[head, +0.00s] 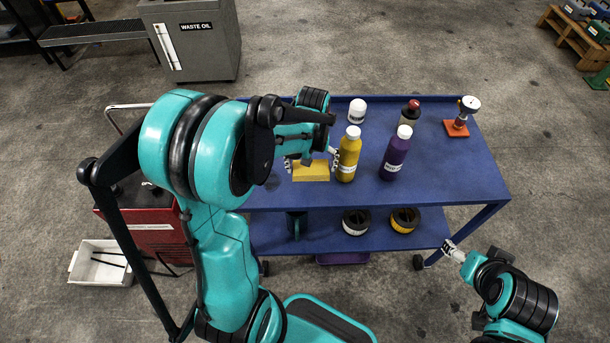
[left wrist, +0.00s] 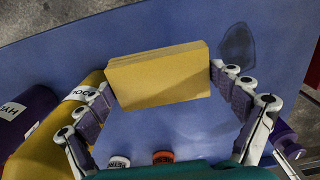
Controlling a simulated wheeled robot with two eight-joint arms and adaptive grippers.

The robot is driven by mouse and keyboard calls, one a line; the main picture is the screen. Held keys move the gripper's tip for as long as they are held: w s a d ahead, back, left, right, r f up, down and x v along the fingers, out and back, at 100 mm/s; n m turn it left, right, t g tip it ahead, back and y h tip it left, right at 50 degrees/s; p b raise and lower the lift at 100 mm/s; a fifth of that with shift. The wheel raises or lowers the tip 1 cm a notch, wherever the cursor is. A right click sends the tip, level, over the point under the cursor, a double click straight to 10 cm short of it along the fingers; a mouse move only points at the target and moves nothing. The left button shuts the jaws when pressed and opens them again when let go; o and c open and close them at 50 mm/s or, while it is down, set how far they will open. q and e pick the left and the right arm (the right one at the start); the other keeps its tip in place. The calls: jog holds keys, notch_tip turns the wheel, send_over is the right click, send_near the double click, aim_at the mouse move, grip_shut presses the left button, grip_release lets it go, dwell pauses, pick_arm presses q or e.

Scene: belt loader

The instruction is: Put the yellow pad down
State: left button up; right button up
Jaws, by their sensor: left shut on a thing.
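The yellow pad (head: 311,173) is a flat rectangular block near the front edge of the blue cart top (head: 445,180), left of the yellow bottle. My left gripper (head: 311,162) is shut on it, one finger at each short end. The left wrist view shows the pad (left wrist: 158,78) between the fingertips, with blue surface around it. I cannot tell whether the pad touches the cart top. My right gripper (head: 453,251) is off the cart's front right corner, with no object visible in it; its opening is unclear.
A yellow bottle (head: 348,158) stands close to the pad's right, with a purple bottle (head: 395,157) beyond. A white-capped container (head: 357,110), a red-capped bottle (head: 410,113) and an orange-based item (head: 457,127) stand farther back. The cart's right part is clear.

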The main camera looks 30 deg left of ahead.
aim_at(304, 173)
pick_arm(q)
jog(key=a+f, duration=0.1)
jog(key=a, duration=0.1)
jog(key=shift+w+a+f, duration=0.2)
jog(key=shift+a+f, duration=0.1)
jog(key=shift+f, duration=0.1)
notch_tip(304, 173, down, 3)
jog(key=shift+f+b, duration=0.15)
jog(key=shift+b, duration=0.85)
jog(key=shift+f, duration=0.3)
jog(key=shift+f, duration=0.1)
jog(key=o, duration=1)
